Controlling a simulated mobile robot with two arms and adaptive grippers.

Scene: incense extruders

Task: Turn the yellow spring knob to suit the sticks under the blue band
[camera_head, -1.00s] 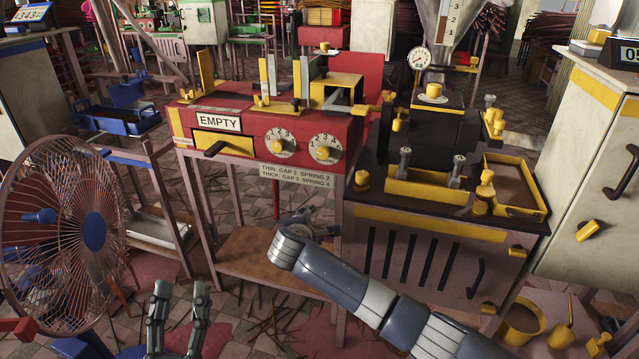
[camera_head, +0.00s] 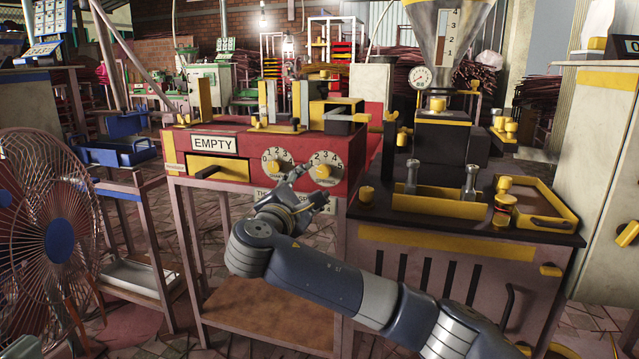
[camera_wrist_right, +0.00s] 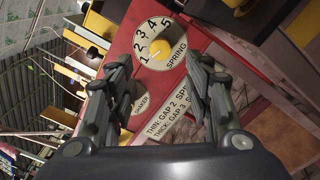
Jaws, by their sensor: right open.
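The yellow spring knob (camera_head: 323,171) sits on a pale numbered dial on the red machine's front, right of a second yellow knob (camera_head: 275,167). In the right wrist view, the spring knob (camera_wrist_right: 160,48) is ahead, between and beyond the fingertips; its mark seems to point near 1. My right gripper (camera_head: 307,186) is open and empty, just below and in front of the dials, apart from the knob. The wrist view shows its spread fingers (camera_wrist_right: 158,75). The settings label (camera_wrist_right: 175,110) is partly covered by the fingers. My left gripper is not in view. I cannot make out sticks under a blue band.
The red machine (camera_head: 180,150) carries an "EMPTY" sign (camera_head: 213,144) and a black-handled yellow drawer. A dark-topped cabinet (camera_head: 385,215) with yellow trays stands close on the right. A wire fan (camera_head: 25,215) stands at the left.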

